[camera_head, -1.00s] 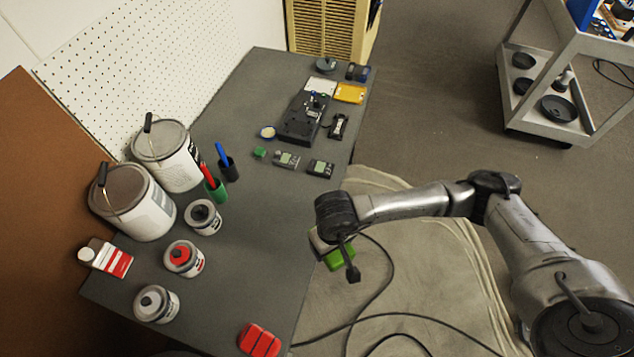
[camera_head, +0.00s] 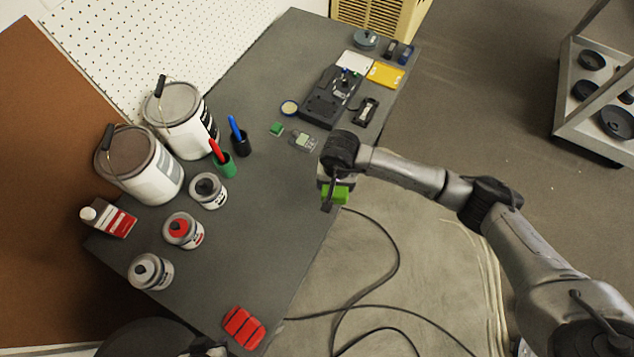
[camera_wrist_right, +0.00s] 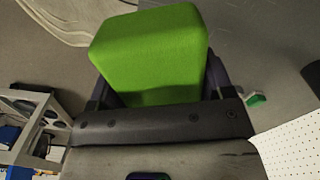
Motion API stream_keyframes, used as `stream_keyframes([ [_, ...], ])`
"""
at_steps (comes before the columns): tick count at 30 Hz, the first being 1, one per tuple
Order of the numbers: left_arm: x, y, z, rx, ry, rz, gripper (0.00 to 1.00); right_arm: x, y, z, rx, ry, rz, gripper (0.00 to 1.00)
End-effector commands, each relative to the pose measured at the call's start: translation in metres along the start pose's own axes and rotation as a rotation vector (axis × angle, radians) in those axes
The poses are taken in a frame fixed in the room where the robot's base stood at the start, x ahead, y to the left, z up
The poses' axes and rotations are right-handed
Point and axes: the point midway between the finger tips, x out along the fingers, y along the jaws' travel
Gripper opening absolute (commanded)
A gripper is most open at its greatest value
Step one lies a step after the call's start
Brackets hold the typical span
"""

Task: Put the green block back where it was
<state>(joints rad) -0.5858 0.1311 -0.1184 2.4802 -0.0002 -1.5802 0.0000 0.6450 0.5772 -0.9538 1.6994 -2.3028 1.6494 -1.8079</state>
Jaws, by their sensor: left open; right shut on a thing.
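The green block (camera_head: 336,194) is held by my right gripper (camera_head: 331,189), above the table's right edge. In the right wrist view the green block (camera_wrist_right: 150,52) fills the space between the dark fingers, and my right gripper (camera_wrist_right: 155,95) is shut on it. A dark part of my left arm shows at the bottom edge of the head view, with my left gripper (camera_head: 208,347) only partly visible, low near the table's front edge; it is open and apart from the block.
The grey table (camera_head: 265,190) has clear room in its middle. Paint cans (camera_head: 140,165), smaller jars (camera_head: 183,231) and pen cups (camera_head: 225,165) stand left. A small green piece (camera_head: 277,130) and a black device (camera_head: 330,97) lie farther back.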

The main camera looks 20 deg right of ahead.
Motion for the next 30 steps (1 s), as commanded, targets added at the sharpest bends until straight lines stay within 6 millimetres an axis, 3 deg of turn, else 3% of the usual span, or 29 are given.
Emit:
stream_keyframes([
  [3, 0.006, 0.001, 0.000, -0.001, 0.004, 0.001, 0.43, 0.016, -0.023, -0.011, 0.002, -0.002, -0.002, 0.52],
  [10, 0.011, 0.003, 0.001, -0.008, 0.007, 0.007, 0.43, 0.033, -0.049, -0.025, 0.001, 0.000, -0.002, 0.52],
  [19, 0.013, 0.005, 0.001, -0.014, 0.008, 0.013, 0.43, 0.042, -0.055, -0.028, -0.001, -0.001, -0.001, 0.52],
  [27, 0.020, 0.005, 0.003, -0.012, 0.008, 0.011, 0.43, 0.074, -0.054, -0.027, 0.000, -0.002, -0.001, 0.52],
  [30, 0.020, 0.004, 0.003, -0.009, 0.007, 0.008, 0.43, 0.077, -0.054, -0.028, -0.001, 0.000, 0.000, 0.52],
])
